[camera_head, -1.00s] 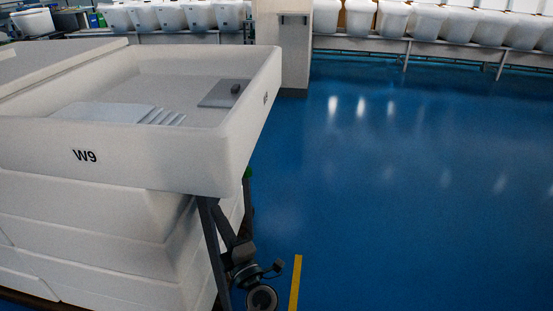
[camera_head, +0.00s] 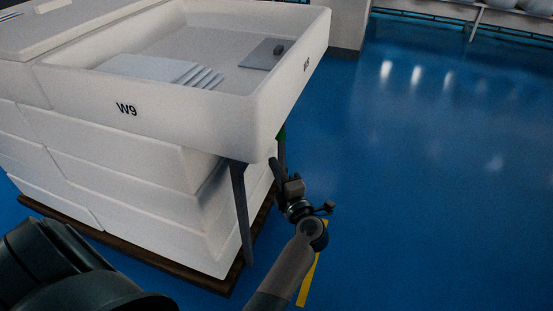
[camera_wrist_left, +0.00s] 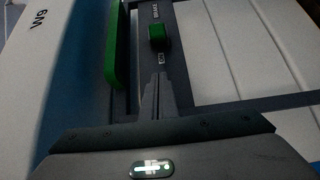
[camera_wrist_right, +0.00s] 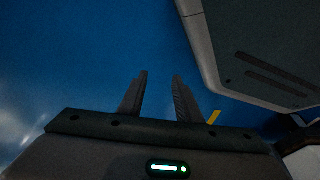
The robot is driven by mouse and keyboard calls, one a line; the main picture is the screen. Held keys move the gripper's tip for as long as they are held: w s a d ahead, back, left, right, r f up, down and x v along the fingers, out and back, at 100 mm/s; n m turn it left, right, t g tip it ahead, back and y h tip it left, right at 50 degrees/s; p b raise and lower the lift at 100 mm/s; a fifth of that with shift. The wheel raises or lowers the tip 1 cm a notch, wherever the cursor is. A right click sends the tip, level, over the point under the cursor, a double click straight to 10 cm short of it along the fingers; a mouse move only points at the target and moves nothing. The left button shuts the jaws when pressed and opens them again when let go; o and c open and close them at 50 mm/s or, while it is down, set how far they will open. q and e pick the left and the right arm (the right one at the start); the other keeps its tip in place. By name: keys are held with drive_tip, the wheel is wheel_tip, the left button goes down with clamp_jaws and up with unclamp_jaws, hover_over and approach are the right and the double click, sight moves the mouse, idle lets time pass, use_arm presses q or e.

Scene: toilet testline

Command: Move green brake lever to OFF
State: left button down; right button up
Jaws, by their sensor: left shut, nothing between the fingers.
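The green brake lever (camera_wrist_left: 158,36) shows in the left wrist view as a short green knob on a dark plate. My right gripper (camera_wrist_right: 160,76) is open and empty over blue floor.
A long green bar (camera_wrist_left: 115,45) runs left of the knob. The white tray marked W9 (camera_head: 180,122) overhangs the stack beside my left arm, with a dark post (camera_head: 241,205) under it. The blue floor (camera_head: 430,200) at right is clear, apart from a yellow stripe (camera_head: 308,285).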

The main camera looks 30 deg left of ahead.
use_arm(q)
drive_tip(key=w+a, duration=0.6)
drive_tip(key=w, duration=0.3)
drive_tip(key=shift+p, duration=0.45)
use_arm(e)
drive_tip(key=shift+w+a+r+t, duration=0.2)
drive_tip(key=shift+w+a+t, duration=0.25)
drive_tip(key=shift+a, duration=0.3)
drive_tip(key=shift+d, duration=0.25)
